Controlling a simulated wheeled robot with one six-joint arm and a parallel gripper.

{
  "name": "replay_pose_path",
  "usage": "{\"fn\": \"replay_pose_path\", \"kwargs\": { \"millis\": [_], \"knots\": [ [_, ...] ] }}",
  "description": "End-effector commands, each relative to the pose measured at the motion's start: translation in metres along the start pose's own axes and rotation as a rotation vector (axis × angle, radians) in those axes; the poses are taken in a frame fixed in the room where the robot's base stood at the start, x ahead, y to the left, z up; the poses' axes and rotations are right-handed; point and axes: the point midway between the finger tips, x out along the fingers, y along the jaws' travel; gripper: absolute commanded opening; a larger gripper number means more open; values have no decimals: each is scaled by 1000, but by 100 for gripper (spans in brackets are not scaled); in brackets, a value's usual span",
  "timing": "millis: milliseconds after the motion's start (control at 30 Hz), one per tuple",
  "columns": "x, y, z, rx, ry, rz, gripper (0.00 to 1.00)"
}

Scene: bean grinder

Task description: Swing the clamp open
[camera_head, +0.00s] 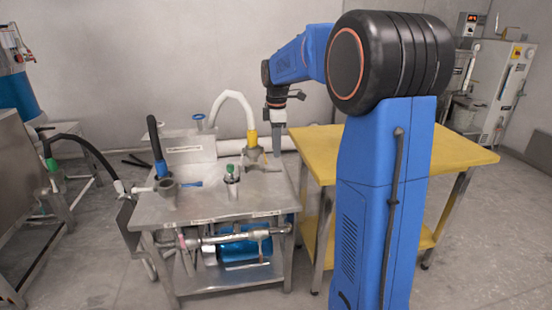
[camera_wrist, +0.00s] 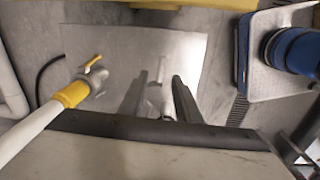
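My gripper (camera_head: 277,152) points down over the right rear part of the metal table (camera_head: 220,207). In the wrist view my gripper (camera_wrist: 160,77) shows two dark fingers spread apart. A pale metal piece (camera_wrist: 160,97) shows in the gap between them; I cannot tell whether it is touched. No clamp can be made out for certain. A white hose with a yellow collar (camera_head: 251,140) stands just left of my gripper in the head view. In the wrist view the yellow collar (camera_wrist: 73,94) joins a metal fitting with a yellow lever (camera_wrist: 93,64).
A black hose with a blue collar (camera_head: 161,168) and a small green-topped fitting (camera_head: 231,172) stand on the metal table. A yellow table (camera_head: 440,150) is close on the right. A machine (camera_head: 503,85) stands at the far right. Floor is clear in front.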

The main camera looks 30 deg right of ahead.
Motion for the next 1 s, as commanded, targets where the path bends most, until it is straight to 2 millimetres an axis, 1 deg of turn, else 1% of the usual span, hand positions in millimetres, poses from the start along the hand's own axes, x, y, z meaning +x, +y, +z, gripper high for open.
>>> {"fn": "replay_pose_path", "kwargs": {
  "millis": [33,300,400,500,700,1000],
  "knots": [
    [-11,0,0,0,1,3,30],
    [-62,1,0,0,0,2,30],
    [-77,1,0,0,0,2,30],
    [-88,1,0,0,0,2,30],
    [-97,0,0,0,0,1,30],
    [-98,0,0,0,0,1,30]
  ]
}}
